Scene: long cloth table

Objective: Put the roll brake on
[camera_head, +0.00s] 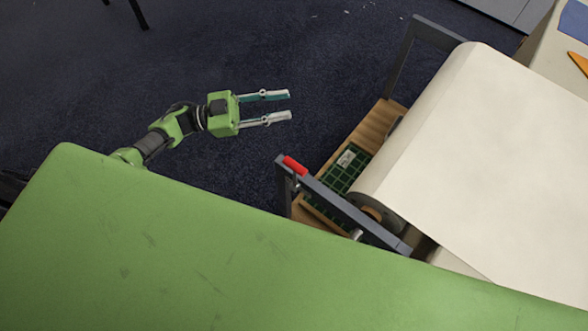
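A cloth roll (430,130) lies in a dark grey frame at the right, with cream cloth running from it over the table. A small red handle (295,165) sits at the left end of the frame's near grey bar (345,205); it looks like the roll brake. Its exact setting is too small to tell. My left gripper (290,104) is open and empty over the dark floor, beyond the red handle in the picture and apart from it. Its two fingers point right, toward the frame. My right gripper is out of view.
A wooden shelf (373,125) under the roll holds a green grid-patterned item (345,172). Another grey frame upright (402,60) stands at the far end. A blue sheet (575,18) and an orange item (579,62) lie top right. Dark carpet (220,50) around my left gripper is clear.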

